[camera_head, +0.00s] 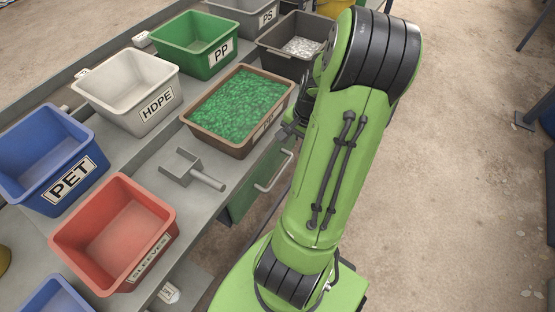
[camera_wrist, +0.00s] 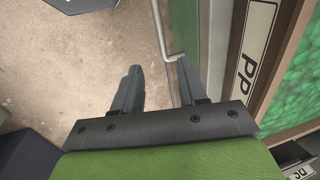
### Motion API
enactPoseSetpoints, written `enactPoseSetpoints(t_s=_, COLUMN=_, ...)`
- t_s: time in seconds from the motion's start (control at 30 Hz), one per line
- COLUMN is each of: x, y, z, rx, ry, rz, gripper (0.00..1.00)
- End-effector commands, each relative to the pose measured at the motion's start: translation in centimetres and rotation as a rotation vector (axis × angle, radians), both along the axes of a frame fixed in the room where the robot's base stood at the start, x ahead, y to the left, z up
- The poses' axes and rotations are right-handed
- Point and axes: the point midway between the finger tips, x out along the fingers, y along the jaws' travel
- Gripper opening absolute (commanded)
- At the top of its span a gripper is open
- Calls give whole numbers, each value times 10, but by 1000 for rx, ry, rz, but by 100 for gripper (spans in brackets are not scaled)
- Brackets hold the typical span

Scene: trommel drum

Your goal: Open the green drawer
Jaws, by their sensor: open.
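The green drawer (camera_head: 241,203) is under the edge of the grey bench, and its front looks flush, so it appears closed. Its pale bar handle (camera_head: 274,173) stands out from the front. In the wrist view the green drawer front (camera_wrist: 184,28) is right of the handle (camera_wrist: 159,30). My gripper (camera_wrist: 158,68) is open and empty. The bent lower end of the handle shows near and between its fingertips in that picture; I cannot tell whether they touch it. In the head view my gripper (camera_head: 290,130) is partly hidden by my arm, beside the brown bin.
A brown bin (camera_head: 228,148) of green flakes sits on the bench above the drawer. Red (camera_head: 115,233), blue (camera_head: 40,165), white (camera_head: 122,88) and green (camera_head: 193,46) bins stand around. The floor at right is mostly clear.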

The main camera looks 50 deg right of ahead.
Motion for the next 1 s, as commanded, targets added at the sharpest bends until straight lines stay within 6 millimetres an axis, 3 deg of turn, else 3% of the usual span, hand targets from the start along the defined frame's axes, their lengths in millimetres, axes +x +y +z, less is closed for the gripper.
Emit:
enactPoseSetpoints(t_s=0.03, x=3, y=2, z=-18, rx=6, ry=1, rz=3, gripper=42)
enactPoseSetpoints(t_s=0.2, x=11, y=3, z=-61, rx=6, ry=2, rz=4, gripper=42)
enactPoseSetpoints(t_s=0.5, x=25, y=3, z=-124, rx=3, ry=0, rz=5, gripper=42)
enactPoseSetpoints(t_s=0.63, x=27, y=3, z=-133, rx=0, ry=0, rz=4, gripper=42)
enactPoseSetpoints(t_s=0.87, x=27, y=3, z=-133, rx=-1, ry=1, rz=4, gripper=42)
enactPoseSetpoints(t_s=1.0, x=27, y=3, z=-133, rx=-1, ry=1, rz=4, gripper=25)
